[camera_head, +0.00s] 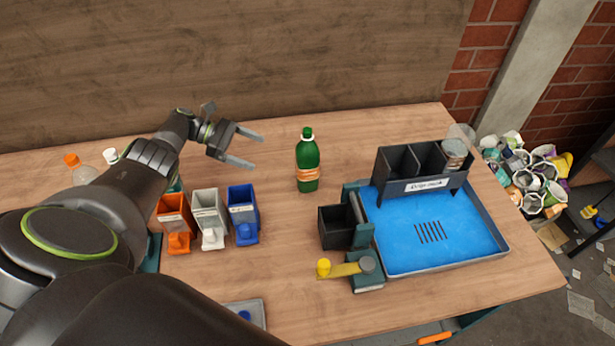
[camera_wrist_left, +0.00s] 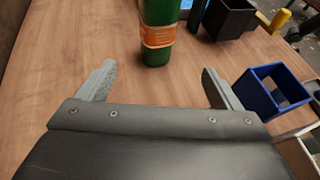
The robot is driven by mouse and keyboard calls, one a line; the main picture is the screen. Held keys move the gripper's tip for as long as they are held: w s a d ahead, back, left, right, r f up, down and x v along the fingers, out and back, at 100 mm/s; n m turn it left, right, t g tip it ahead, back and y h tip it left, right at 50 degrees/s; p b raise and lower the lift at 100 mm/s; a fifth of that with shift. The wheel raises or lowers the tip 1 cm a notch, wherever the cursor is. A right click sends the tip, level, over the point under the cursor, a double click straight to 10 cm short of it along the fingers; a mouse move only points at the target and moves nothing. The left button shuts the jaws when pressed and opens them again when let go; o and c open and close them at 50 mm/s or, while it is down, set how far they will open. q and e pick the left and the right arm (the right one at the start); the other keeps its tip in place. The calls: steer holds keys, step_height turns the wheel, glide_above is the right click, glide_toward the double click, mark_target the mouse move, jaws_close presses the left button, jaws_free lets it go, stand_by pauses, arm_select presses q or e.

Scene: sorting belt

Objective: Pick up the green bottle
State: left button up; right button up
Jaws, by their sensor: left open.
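The green bottle (camera_head: 308,162) with an orange label stands upright on the wooden table near the middle of the head view. My left gripper (camera_head: 256,150) is open and empty, to the left of the bottle, with its fingers pointing towards it. In the left wrist view the lower part of the bottle (camera_wrist_left: 158,35) shows ahead of the fingers, between their directions, with its top cut off by the frame. The open fingers (camera_wrist_left: 158,85) do not touch it. My right gripper is not in view.
Orange, white and blue bins (camera_head: 243,212) stand left of centre, below my gripper. A blue tray (camera_head: 400,258) with a black divided holder (camera_head: 425,170) and a small black box (camera_head: 337,228) are to the right. Clear bottles (camera_head: 82,172) stand at the far left. Table around the bottle is clear.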

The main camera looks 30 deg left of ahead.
arm_select(q)
steer(key=p, duration=0.1)
glide_toward(307, 173)
steer(key=w+f, duration=0.1)
steer(key=w+d+f, duration=0.1)
steer(key=f, duration=0.1)
steer(key=w+d+f, duration=0.1)
steer(key=shift+w+d+f, duration=0.15)
steer(key=shift+w+f, duration=0.05)
steer(key=shift+f, duration=0.15)
steer(key=shift+w+d+f, duration=0.2)
steer(key=shift+d, duration=0.25)
steer(key=shift+w+d+f+b, duration=0.2)
steer(key=shift+d+f+b, duration=0.2)
steer(key=b+x, duration=0.1)
steer(key=x, duration=0.2)
steer(key=shift+w+d+f, duration=0.15)
steer(key=shift+w+f, duration=0.05)
steer(key=shift+w, duration=0.05)
steer(key=shift+w+d+f, duration=0.1)
steer(key=shift+w+d, duration=0.05)
steer(key=shift+d, duration=0.15)
steer(key=c, duration=1.1)
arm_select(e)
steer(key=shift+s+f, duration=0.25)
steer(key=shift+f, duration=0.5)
